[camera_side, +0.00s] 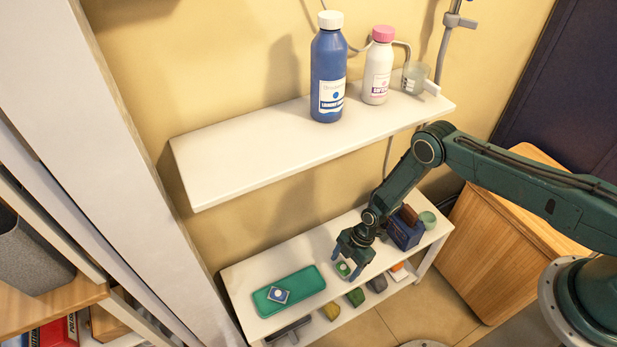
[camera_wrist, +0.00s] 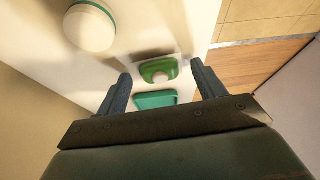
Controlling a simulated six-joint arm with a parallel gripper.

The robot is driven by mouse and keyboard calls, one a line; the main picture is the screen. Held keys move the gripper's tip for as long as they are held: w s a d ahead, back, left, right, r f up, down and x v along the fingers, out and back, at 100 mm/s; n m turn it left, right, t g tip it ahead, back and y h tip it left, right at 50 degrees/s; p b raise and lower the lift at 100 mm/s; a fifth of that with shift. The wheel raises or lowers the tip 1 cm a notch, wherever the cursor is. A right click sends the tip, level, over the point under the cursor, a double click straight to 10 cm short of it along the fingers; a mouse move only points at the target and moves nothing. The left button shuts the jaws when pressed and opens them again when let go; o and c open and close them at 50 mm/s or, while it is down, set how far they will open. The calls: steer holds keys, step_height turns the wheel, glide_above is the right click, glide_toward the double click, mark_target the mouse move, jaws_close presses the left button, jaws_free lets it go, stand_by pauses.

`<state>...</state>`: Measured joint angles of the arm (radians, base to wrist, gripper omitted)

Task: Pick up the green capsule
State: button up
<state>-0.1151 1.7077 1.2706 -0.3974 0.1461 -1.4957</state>
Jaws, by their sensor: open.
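The green capsule (camera_side: 343,269) lies on the lower white shelf (camera_side: 248,272), to the right of the teal tray (camera_side: 310,283). It is green with a pale round middle, and it also shows in the wrist view (camera_wrist: 153,68). My gripper (camera_side: 349,262) is open and pointed down at the capsule. In the wrist view, the capsule appears between the two spread fingers (camera_wrist: 161,71). I cannot tell how high the fingertips are above the shelf. A blue-and-white capsule (camera_side: 278,295) lies on the tray.
A blue box (camera_side: 405,233) with brown contents and a pale green cup (camera_side: 428,219) stand right of my gripper. The upper shelf (camera_side: 240,150) overhangs behind, holding a blue bottle (camera_side: 327,70) and a white bottle (camera_side: 377,70). Several coloured items lie below the lower shelf's front edge.

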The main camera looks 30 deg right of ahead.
mark_target(346, 267)
steer(key=c, duration=1.1)
steer(key=shift+o, duration=0.2)
steer(key=shift+s+r, duration=0.1)
steer(key=shift+r, duration=0.05)
steer(key=shift+r, duration=0.45)
step_height(346, 267, up, 6)
steer(key=shift+f, duration=0.1)
steer(key=s, duration=2)
steer(key=shift+w, duration=0.1)
